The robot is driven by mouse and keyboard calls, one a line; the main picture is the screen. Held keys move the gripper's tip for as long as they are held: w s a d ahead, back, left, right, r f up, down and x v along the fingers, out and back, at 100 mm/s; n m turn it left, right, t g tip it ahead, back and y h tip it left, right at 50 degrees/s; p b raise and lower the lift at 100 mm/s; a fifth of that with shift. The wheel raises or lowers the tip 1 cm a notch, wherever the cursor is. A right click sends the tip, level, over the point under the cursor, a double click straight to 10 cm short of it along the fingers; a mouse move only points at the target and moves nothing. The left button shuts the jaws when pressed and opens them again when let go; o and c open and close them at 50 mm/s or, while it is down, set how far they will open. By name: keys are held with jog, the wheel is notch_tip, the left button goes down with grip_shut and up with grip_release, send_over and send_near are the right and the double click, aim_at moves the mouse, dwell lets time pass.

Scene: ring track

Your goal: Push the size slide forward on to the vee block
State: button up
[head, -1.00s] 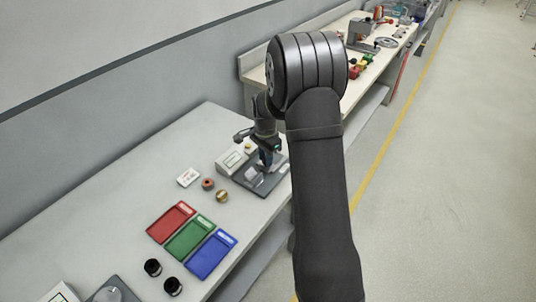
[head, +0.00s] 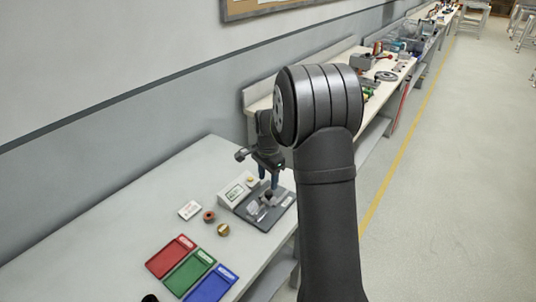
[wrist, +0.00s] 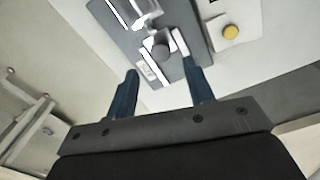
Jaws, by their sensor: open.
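My gripper (head: 268,184) is open and empty above a dark base plate (head: 284,218). On the plate stand a small clear and metallic fixture (head: 254,209) and a dark rounded piece (head: 268,197) below the fingers. In the wrist view a grey round knob (wrist: 161,52) lies between the fingertips' lines, beside a light labelled strip (wrist: 147,72) and bright metal parts (wrist: 141,14). I cannot tell for sure which part is the size slide and which the vee block.
A white box with a display (head: 236,190) and yellow button stands beside the plate. A white card (head: 190,210), a red ring (head: 209,216) and a brass piece (head: 223,230) lie left. Red (head: 170,256), green and blue trays lie nearer. The bench's left side is clear.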

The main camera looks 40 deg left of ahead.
aim_at(269, 191)
notch_tip(269, 191, up, 12)
jog(key=shift+f, duration=0.25)
notch_tip(269, 191, down, 18)
jog(key=shift+r, duration=0.25)
jog(key=shift+w, duration=0.4)
dwell(0.4)
